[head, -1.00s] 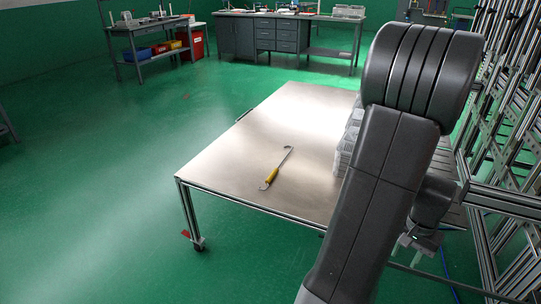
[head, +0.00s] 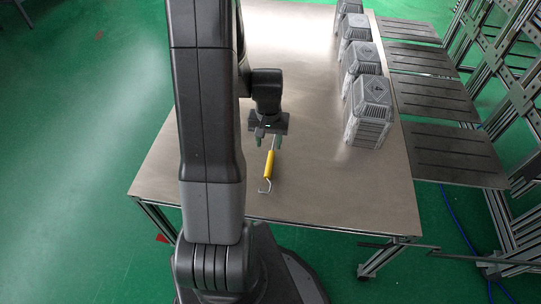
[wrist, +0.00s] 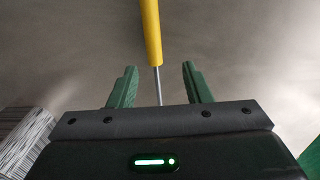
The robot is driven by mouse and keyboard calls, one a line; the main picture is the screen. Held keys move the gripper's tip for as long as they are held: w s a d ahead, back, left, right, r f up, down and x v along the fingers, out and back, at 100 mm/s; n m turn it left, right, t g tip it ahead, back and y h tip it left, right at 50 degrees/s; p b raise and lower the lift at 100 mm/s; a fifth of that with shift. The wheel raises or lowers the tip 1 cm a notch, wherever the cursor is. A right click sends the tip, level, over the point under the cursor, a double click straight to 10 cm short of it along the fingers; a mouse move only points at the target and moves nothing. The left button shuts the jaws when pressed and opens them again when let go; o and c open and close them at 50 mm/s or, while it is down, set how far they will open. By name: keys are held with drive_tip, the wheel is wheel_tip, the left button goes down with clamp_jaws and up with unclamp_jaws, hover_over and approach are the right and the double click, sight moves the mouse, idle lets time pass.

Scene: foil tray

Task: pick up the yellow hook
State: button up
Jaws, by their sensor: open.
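The yellow hook (head: 269,165) lies on the metal table (head: 330,190). It has a yellow handle, a bent metal end toward the near edge and a metal shaft running back under my gripper. My gripper (head: 267,140) is open above the shaft end of the hook, its jaws pointing down. In the wrist view the yellow handle (wrist: 151,30) comes in from the top. The metal shaft runs down between the two green fingers of my gripper (wrist: 159,82), touching neither. The far end of the shaft is hidden behind the gripper body.
Several stacks of grey trays (head: 369,110) stand in a row on the table's right side. One stack (wrist: 25,130) shows at the lower left of the wrist view. Dark slatted panels (head: 450,155) and a metal frame lie beyond the right edge. The table around the hook is clear.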

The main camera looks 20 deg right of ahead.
sight(272, 153)
drive_tip(key=shift+d+f+b, duration=0.25)
drive_tip(key=shift+f+b, duration=0.15)
drive_tip(key=shift+f, duration=0.95)
drive_tip(key=shift+d+f+b, duration=0.2)
drive_tip(key=shift+f+b, duration=0.15)
drive_tip(key=shift+f, duration=1)
clamp_jaws()
